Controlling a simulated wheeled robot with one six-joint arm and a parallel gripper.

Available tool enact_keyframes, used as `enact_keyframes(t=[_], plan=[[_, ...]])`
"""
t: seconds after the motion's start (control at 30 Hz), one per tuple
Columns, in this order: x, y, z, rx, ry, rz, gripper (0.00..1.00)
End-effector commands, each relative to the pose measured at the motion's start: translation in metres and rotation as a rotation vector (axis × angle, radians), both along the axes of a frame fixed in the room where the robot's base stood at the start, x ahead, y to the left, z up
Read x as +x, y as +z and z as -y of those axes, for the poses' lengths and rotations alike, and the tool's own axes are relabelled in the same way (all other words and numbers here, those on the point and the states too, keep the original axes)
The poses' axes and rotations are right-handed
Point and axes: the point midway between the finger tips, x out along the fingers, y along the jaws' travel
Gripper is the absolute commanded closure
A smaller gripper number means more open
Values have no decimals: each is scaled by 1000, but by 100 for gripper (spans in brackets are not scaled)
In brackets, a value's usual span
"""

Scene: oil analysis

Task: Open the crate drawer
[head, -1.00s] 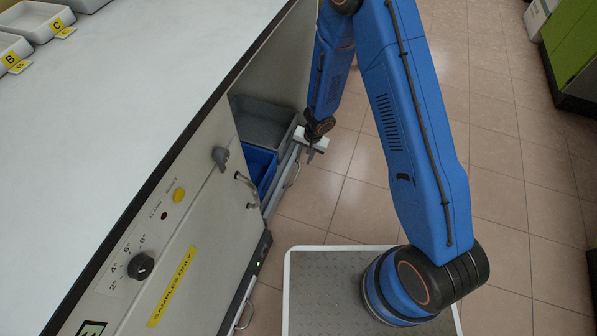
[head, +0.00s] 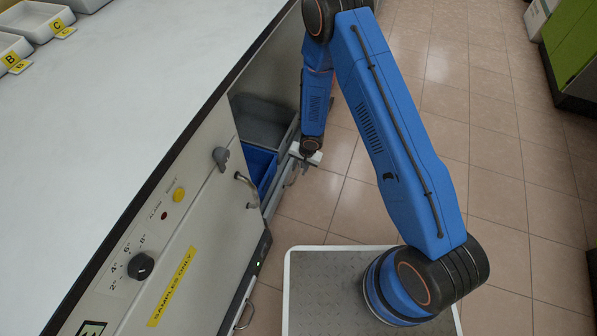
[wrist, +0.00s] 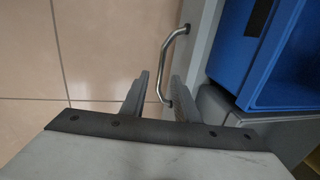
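The crate drawer (head: 283,166) is low in the cabinet front, with a blue crate (head: 259,166) and a grey crate (head: 262,120) behind its pale front. Its curved metal handle (wrist: 164,62) shows in the wrist view, fixed to the drawer front. My gripper (head: 304,166) is beside the drawer front in the head view. In the wrist view my gripper (wrist: 160,82) is open, and its two grey fingers stand on either side of the lower part of the handle bar. Gaps show between bar and fingers. In the head view the handle is mostly hidden by my gripper.
The cabinet's control panel (head: 150,235) has a dial, a yellow button, a grey knob and another handle (head: 246,188). A white worktop (head: 130,110) with labelled trays lies above. Tiled floor (head: 490,140) to the right is clear. A green unit (head: 575,50) stands far right.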

Motion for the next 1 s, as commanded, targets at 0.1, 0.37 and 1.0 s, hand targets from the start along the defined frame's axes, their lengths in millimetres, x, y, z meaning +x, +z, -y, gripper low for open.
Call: enact_keyframes(t=[0.1,0.37,1.0], plan=[[1,-13,-3,-1,1,-1,72],[2,-27,-5,0,1,0,72],[2,-27,-5,0,0,0,100]])
